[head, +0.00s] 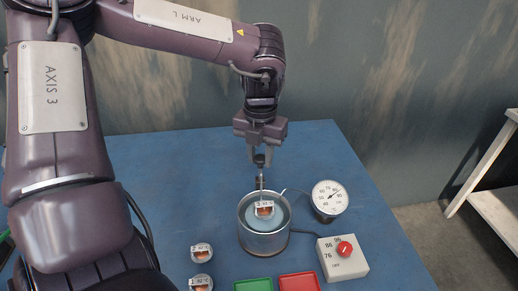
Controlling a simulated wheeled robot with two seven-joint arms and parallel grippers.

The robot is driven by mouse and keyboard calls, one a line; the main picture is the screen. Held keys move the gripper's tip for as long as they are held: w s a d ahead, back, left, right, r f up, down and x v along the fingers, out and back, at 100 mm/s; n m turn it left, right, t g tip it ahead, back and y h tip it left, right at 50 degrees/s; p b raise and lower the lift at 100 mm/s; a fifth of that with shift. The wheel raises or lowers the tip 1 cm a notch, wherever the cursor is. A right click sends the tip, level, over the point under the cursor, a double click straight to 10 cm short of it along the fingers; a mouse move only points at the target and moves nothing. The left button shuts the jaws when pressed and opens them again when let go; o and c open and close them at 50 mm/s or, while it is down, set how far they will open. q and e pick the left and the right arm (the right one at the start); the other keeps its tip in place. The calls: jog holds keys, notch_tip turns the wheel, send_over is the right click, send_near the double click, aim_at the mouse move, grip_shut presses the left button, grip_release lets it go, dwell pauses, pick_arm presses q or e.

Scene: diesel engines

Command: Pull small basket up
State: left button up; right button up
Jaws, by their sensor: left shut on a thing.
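The small basket (264,210) is in the metal pot (266,243), with a white label and an orange-brown patch showing at its front. A thin dark upright handle rises from it. My left gripper (260,163) points down above the pot and is shut on the top of this handle. The pot holds bluish liquid, and the basket appears to be at or in it; how deep it sits I cannot tell. My right gripper is not in view.
A round dial gauge (330,197) stands right of the pot, with a thin probe wire toward it. A control box (342,257) with a red knob is at the lower right. Two labelled round items (201,252), a green tray (253,285) and a red tray (299,282) lie in front.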

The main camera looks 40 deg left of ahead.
pick_arm(q)
jog(key=shift+r+p, duration=0.95)
jog(key=shift+r, duration=0.4)
jog(key=o, duration=0.5)
jog(key=shift+r, duration=0.1)
jog(key=o, duration=0.4)
jog(key=shift+r+p, duration=2.1)
jog(key=shift+r, duration=0.35)
jog(key=shift+f, duration=0.1)
